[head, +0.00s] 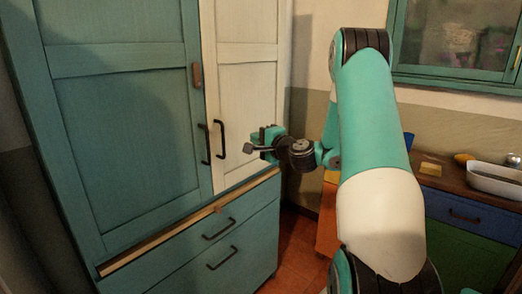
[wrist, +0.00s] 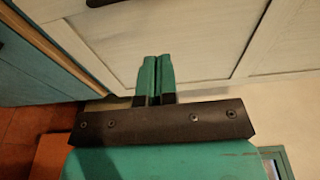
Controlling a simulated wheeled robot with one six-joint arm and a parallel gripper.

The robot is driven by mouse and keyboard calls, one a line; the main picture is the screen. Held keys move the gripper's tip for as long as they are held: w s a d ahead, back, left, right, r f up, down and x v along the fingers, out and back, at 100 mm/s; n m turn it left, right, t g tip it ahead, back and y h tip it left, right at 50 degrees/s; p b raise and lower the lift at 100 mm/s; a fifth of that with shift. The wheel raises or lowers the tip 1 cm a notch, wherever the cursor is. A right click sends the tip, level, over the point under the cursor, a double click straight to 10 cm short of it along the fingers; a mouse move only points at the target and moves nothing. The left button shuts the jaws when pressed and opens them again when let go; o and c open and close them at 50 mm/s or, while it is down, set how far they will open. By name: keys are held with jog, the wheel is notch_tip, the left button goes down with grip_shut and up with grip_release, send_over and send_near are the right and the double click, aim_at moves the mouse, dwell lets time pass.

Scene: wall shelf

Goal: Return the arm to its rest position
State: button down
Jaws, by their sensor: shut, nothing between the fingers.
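My gripper (head: 262,142) is at the middle of the head view, in front of the cream cabinet door (head: 243,80). In the wrist view its two teal fingers (wrist: 155,80) are together with nothing between them. The arm reaches up from the lower right of the head view, bends at the top, and comes down behind to the gripper. The gripper points left, near the black door handles (head: 219,137). I cannot tell whether it touches the door.
A teal cabinet door (head: 125,120) and drawers (head: 215,245) stand at the left. A counter (head: 455,178) with a white tray (head: 495,183) is at the right. A teal wall cabinet (head: 455,75) hangs above it. Tiled floor (head: 298,240) shows between.

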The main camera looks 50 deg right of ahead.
jog(key=shift+s+a, duration=0.2)
jog(key=shift+s, duration=0.65)
jog(key=s+a+r+n+g+y, duration=0.1)
jog(key=a+n+g+y, duration=0.5)
jog(key=a, duration=0.8)
jog(key=a+r+n+g+y, duration=0.1)
jog(key=a+n+y, duration=0.55)
jog(key=a, duration=0.85)
jog(key=s+a+f+n+g+h, duration=0.1)
jog(key=s+a+n+g+h, duration=0.1)
jog(key=s+a+n+g, duration=0.55)
jog(key=s+a+n+g+h, duration=0.1)
jog(key=s+a+n+h, duration=0.1)
jog(key=s, duration=0.6)
jog(key=s+a+f+n+g+h, duration=0.1)
jog(key=s+n, duration=0.3)
jog(key=s, duration=0.5)
jog(key=shift+a+f+g+h, duration=0.15)
jog(key=shift+a+g+h, duration=0.25)
jog(key=shift+g+h, duration=0.15)
